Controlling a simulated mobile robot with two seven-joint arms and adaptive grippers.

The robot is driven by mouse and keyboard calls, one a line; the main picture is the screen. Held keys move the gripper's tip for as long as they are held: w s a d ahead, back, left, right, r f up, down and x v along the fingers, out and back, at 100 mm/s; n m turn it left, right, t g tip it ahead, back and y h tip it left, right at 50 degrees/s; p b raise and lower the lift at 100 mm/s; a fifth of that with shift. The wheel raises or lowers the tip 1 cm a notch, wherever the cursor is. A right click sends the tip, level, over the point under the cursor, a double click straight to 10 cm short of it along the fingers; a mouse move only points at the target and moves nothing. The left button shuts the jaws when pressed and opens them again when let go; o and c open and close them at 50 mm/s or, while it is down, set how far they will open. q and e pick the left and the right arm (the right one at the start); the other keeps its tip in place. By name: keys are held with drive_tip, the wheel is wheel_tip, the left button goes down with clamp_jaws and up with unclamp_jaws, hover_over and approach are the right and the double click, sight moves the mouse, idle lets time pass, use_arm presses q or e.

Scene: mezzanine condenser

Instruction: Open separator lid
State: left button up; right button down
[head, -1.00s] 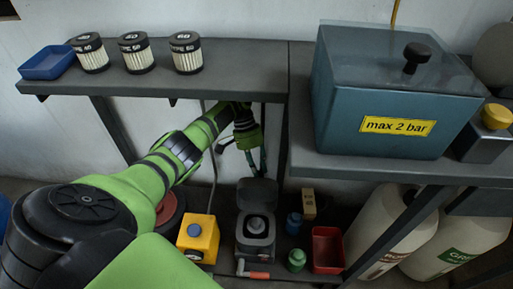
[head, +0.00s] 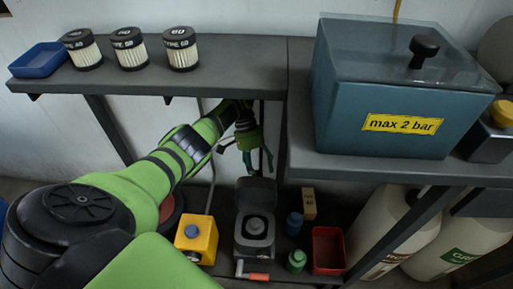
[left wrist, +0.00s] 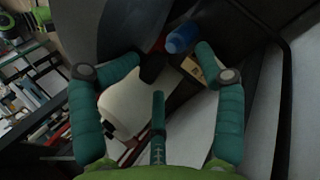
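A dark grey unit with a round top fitting (head: 254,226), which looks like the separator, stands on the lower shelf. Its lid (head: 256,191) appears raised upright at the back. My left gripper (head: 257,160) is just above the raised lid, fingers downward, and appears apart from it. In the left wrist view its teal fingers (left wrist: 155,75) are spread with nothing held between them. A large dark grey surface at the top of that view may be the lid, but I cannot tell. My right gripper is not in view.
A yellow box (head: 196,238), blue bottle (head: 294,223), green bottle (head: 296,261), red bin (head: 328,250) and beige box (head: 309,204) surround the unit. A large teal tank (head: 375,125) stands on the right bench. Three filters (head: 130,50) stand on the upper shelf.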

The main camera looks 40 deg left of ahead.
use_arm(q)
drive_tip(key=shift+s+a+f, duration=0.2)
drive_tip(key=shift+f, duration=0.15)
drive_tip(key=v, duration=0.8)
drive_tip(key=shift+d, duration=0.25)
drive_tip(key=shift+w+r, duration=0.15)
drive_tip(key=shift+c, duration=0.4)
